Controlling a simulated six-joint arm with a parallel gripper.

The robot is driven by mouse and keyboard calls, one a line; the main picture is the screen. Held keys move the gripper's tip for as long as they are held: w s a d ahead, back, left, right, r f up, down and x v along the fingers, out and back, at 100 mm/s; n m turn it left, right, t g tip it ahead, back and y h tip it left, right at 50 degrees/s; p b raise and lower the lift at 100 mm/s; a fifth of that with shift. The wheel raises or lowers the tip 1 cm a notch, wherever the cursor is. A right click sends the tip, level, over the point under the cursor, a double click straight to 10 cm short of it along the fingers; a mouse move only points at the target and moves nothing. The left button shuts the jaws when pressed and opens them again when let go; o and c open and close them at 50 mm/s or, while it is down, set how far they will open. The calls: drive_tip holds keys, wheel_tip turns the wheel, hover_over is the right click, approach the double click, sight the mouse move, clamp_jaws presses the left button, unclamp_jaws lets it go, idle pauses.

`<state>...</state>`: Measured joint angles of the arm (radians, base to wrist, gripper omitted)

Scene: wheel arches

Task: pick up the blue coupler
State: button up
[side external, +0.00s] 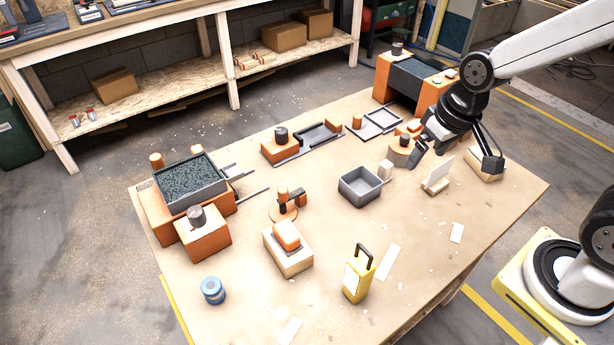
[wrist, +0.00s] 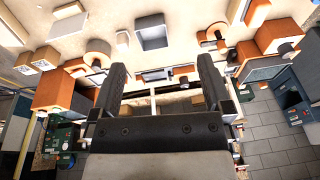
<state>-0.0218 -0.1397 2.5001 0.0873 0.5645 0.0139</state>
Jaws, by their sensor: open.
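The blue coupler (side external: 213,290) is a short blue cylinder with a paler band. It stands upright on the near left part of the table in the side view. I cannot make it out in the wrist view. My gripper (side external: 455,155) is at the far right of the table, well away from the coupler and above the tabletop fixtures. Its two fingers are spread apart, and the wrist view shows an empty gap between the fingertips (wrist: 163,72).
An orange block with a grey cylinder (side external: 203,234) and a wooden block with an orange top (side external: 288,250) stand near the coupler. A yellow handled case (side external: 357,278) stands farther right. A grey open bin (side external: 361,187) sits mid-table. Bare tabletop surrounds the coupler.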

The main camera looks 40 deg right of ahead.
drive_tip(key=w+a+m+y, duration=0.2)
drive_tip(key=a+m+y, duration=0.25)
drive_tip(key=a, duration=0.55)
drive_tip(key=w+a+m+y, duration=0.25)
drive_tip(key=a+m, duration=0.25)
drive_tip(key=a, duration=0.5)
drive_tip(key=m+t+y, duration=0.3)
drive_tip(key=m+y, duration=0.2)
drive_tip(key=m, duration=0.8)
hover_over(218, 284)
drive_tip(key=s+d, duration=0.3)
drive_tip(key=d, duration=0.2)
drive_tip(key=f, duration=2)
drive_tip(key=shift+w+f, duration=0.2)
drive_tip(key=shift+w, duration=0.05)
drive_tip(key=shift+w+a+f+h, duration=0.15)
drive_tip(key=shift+w+a+f, duration=0.15)
drive_tip(key=shift+a, duration=0.25)
drive_tip(key=shift+w+a+f+h, duration=0.15)
drive_tip(key=shift+w+a+f, duration=0.1)
drive_tip(key=shift+a, duration=0.3)
drive_tip(key=shift+x, duration=2.6)
drive_tip(key=c, duration=1.3)
